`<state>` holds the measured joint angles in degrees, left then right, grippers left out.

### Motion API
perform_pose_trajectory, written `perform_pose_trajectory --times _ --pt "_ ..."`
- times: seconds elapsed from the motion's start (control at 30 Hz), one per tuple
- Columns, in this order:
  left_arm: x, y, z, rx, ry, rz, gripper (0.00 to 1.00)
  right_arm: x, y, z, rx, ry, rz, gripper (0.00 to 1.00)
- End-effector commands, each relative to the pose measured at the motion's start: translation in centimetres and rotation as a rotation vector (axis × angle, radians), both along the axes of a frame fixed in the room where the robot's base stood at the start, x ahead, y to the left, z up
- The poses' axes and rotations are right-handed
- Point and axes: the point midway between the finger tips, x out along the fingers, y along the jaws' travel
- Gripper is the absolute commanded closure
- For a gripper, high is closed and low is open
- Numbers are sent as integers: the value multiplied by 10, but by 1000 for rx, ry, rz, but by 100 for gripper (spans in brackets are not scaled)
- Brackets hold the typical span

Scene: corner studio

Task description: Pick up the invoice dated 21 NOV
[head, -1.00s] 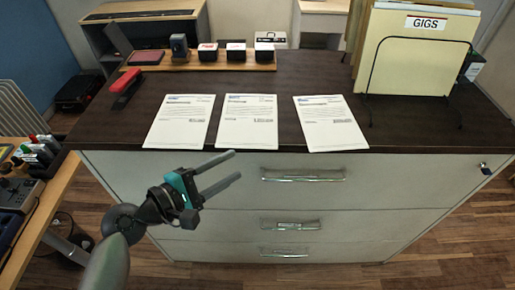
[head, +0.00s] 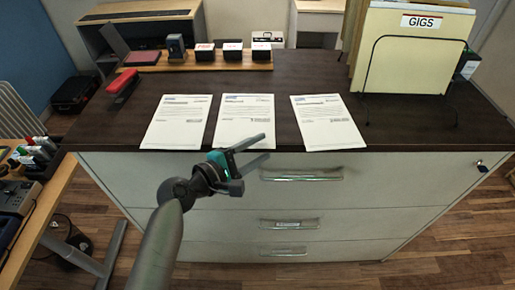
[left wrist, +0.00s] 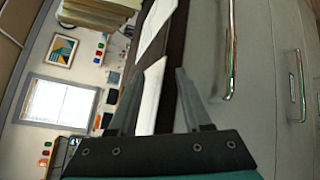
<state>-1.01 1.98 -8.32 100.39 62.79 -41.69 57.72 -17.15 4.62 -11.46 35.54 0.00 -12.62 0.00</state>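Three white printed sheets lie apart in a row near the front edge of the dark cabinet top: a left sheet (head: 177,121), a middle sheet (head: 244,121) and a right sheet (head: 327,122). Their print is too small to read, so I cannot tell which is dated 21 NOV. My left gripper (head: 265,149) is open and empty, in front of the cabinet's front edge near the middle sheet. In the left wrist view, the open fingers (left wrist: 155,100) have a sheet's white edge showing beyond them. My right gripper is not in view.
A file rack (head: 412,75) with folders marked GIGS stands at the right. A red stapler (head: 122,84) lies at the left. A wooden shelf (head: 220,63) with small dark boxes stands at the back. Drawer handles (head: 301,176) stick out in front.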

Motion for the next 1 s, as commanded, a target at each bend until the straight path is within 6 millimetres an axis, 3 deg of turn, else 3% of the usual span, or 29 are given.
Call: perform_pose_trajectory --times 0.07,0.43,1.0 --pt "0 0 0 0 0 0 59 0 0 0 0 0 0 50" --pt "0 0 0 -1 1 0 100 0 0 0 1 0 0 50" --pt "0 -1 -1 -1 4 0 100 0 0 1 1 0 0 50"
